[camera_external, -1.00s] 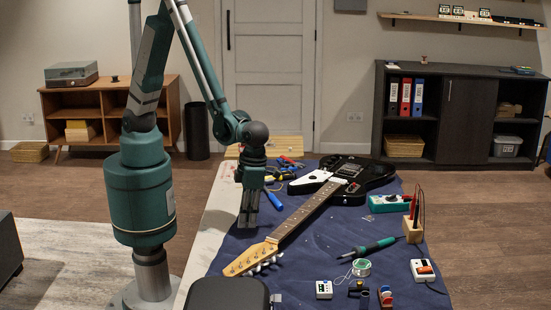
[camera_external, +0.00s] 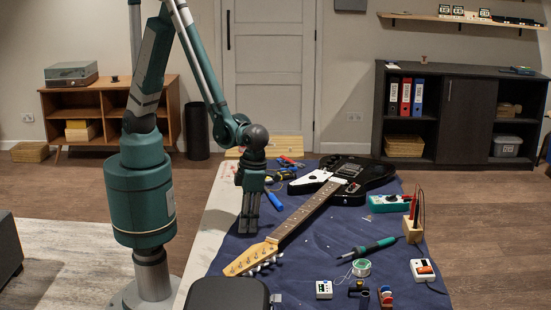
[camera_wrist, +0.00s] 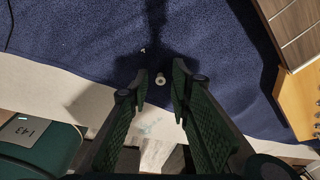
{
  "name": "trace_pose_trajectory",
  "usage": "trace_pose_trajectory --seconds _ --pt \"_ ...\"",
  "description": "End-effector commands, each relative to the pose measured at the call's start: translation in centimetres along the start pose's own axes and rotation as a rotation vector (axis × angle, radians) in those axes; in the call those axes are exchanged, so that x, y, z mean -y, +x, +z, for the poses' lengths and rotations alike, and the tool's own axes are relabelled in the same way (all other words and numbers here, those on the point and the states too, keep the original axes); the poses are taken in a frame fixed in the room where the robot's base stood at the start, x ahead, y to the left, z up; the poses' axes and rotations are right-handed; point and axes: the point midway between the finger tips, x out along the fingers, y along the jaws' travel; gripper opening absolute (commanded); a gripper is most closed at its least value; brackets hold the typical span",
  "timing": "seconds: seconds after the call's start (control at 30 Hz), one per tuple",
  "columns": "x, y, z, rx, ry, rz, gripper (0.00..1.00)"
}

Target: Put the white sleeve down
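The white sleeve (camera_wrist: 161,79), a small pale ring-like piece, shows in the wrist view between my fingertips, over the blue mat (camera_wrist: 85,45). There is a visible gap on each side of it, and it appears to rest on the mat. My gripper (camera_external: 248,229) points straight down and is open, its fingertips low at the mat's left part, left of the guitar neck. In the external view the sleeve cannot be made out.
The black electric guitar (camera_external: 377,174) lies across the mat, its headstock (camera_external: 247,261) just in front of my gripper. A blue-handled tool (camera_external: 273,200) lies close behind. A dark case (camera_external: 228,294) stands at the front. A soldering iron (camera_external: 370,247) lies to the right.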

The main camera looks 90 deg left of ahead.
Motion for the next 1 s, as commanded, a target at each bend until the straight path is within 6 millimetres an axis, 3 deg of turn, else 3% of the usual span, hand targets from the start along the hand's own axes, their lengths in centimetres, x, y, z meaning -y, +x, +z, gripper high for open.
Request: trace_pose_trajectory --seconds 0.37,1.0 --pt "0.0 -1.1 -0.1 0.000 0.000 0.000 0.21" --pt "0.0 -9.8 -0.1 0.000 0.000 0.000 0.21"
